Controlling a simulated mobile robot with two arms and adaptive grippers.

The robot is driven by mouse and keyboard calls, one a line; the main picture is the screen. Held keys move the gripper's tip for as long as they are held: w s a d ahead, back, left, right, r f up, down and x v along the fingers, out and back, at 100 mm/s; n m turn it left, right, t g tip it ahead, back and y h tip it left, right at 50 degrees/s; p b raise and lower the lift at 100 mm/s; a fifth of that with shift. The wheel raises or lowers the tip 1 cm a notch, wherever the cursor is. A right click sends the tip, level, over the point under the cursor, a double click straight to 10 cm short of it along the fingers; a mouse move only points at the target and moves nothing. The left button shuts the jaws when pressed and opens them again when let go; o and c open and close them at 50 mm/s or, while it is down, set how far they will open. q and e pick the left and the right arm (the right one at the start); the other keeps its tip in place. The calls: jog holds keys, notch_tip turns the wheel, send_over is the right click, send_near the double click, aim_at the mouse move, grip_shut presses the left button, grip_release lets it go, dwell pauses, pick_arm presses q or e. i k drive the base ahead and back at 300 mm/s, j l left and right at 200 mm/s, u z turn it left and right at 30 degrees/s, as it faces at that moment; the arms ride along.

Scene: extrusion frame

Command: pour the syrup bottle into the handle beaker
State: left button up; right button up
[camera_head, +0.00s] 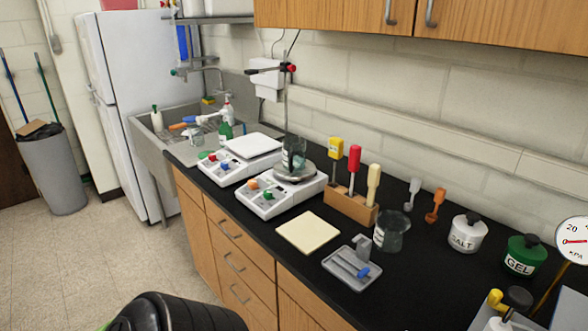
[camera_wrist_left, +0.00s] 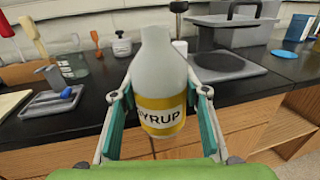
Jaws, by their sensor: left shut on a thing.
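The syrup bottle (camera_wrist_left: 160,75) is pale grey-white with a yellow label, roughly upright in the left wrist view. My left gripper (camera_wrist_left: 165,98) is shut on it, one finger on each side, and holds it in front of the counter's edge. A clear glass beaker (camera_head: 391,232) stands on the black counter beside the wooden tool block; it also shows at the left of the left wrist view (camera_wrist_left: 72,66). Another glass beaker (camera_head: 293,154) stands on a hot plate. I cannot make out a handle on either beaker. My right gripper is in neither view.
A grey tray (camera_head: 340,270) with a blue-ended tool and a cream board (camera_head: 308,232) lie near the beaker. The wooden block (camera_head: 350,207) holds several coloured-handled tools. Salt (camera_head: 467,235) and gel (camera_head: 523,256) jars stand right. A grey-black device (camera_wrist_left: 225,66) stands behind the bottle.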

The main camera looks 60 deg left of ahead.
aim_at(294, 148)
jog(key=u, duration=1.45)
jog(key=i+j+z, duration=0.1)
jog(key=j, duration=0.2)
jog(key=i+j+z, duration=0.1)
jog(key=j, duration=0.25)
jog(key=i+j+z, duration=0.1)
jog(key=i+j, duration=0.15)
jog(key=i+j+z, duration=0.1)
jog(key=j, duration=0.35)
